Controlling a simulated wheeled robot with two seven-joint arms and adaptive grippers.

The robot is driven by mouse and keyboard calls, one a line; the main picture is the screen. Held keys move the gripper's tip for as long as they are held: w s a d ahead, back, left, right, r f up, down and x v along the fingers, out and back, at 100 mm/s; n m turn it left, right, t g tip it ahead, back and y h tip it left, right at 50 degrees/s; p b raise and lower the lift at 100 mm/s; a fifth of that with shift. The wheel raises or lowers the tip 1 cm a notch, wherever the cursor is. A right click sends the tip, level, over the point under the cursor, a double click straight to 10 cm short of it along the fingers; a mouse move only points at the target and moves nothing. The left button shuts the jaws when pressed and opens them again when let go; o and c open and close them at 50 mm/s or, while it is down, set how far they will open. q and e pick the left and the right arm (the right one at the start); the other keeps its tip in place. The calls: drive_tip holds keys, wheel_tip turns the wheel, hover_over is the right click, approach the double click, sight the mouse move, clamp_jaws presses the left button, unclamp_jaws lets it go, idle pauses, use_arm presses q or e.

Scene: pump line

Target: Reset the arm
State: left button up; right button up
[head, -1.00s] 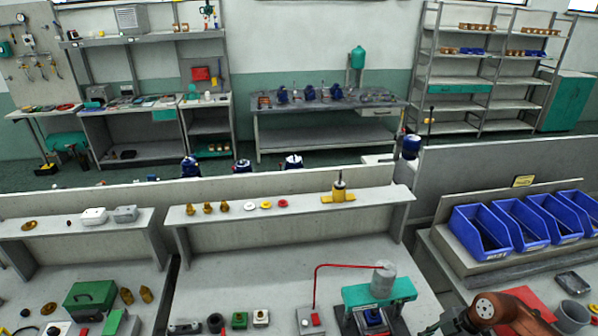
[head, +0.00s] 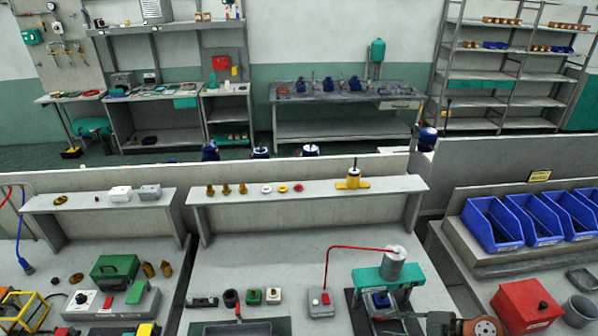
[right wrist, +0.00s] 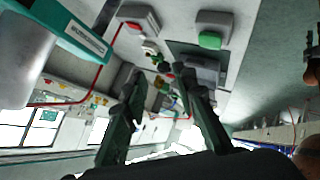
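My right arm shows at the bottom right of the head view, and its gripper is mostly cut off by the lower edge. In the right wrist view, my right gripper (right wrist: 158,85) has its two dark fingers apart, with nothing seen held between them. The fingers point toward the bench's small parts, which look blurred. A teal press (right wrist: 75,30) shows at the upper left there, and in the head view the press (head: 382,280) with its grey cylinder stands left of my right arm. My left gripper is in neither view.
A box with a red button (head: 321,302) stands left of the press, joined by a red tube (head: 350,247). A grey tray (head: 237,328) lies at the front. A red box (head: 527,308), a grey cup (head: 579,311) and blue bins (head: 492,226) are on the right.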

drive_tip(key=w+a+r+m+t+y, duration=0.1)
drive_tip(key=w+a+r+m+t, duration=0.25)
drive_tip(key=r+t, duration=0.35)
drive_tip(key=w+d+r+m+t+h, duration=0.2)
drive_tip(key=d+m+t+h, duration=0.2)
drive_tip(key=d+m+h, duration=0.15)
drive_tip(key=s+d+f+m+g+h, duration=0.5)
drive_tip(key=s+d+f+m+h, duration=0.45)
drive_tip(key=d+f, duration=0.3)
drive_tip(key=s+a+f+m+g+y, duration=0.15)
drive_tip(key=s+a+f+g, duration=0.25)
drive_tip(key=s+f, duration=0.45)
drive_tip(key=s+a+f+g+y, duration=0.2)
drive_tip(key=s+a+f+g, duration=0.25)
drive_tip(key=s, duration=0.65)
wheel_tip(320, 180, down, 31)
drive_tip(key=s+n+g, duration=0.1)
drive_tip(key=s, duration=0.2)
drive_tip(key=s+f+g+b, duration=0.1)
drive_tip(key=s+f, duration=1.7)
drive_tip(key=s, duration=0.1)
drive_tip(key=shift+a+f+n+y+b, duration=0.25)
drive_tip(key=shift+n+y+b, duration=0.1)
drive_tip(key=shift+y, duration=0.1)
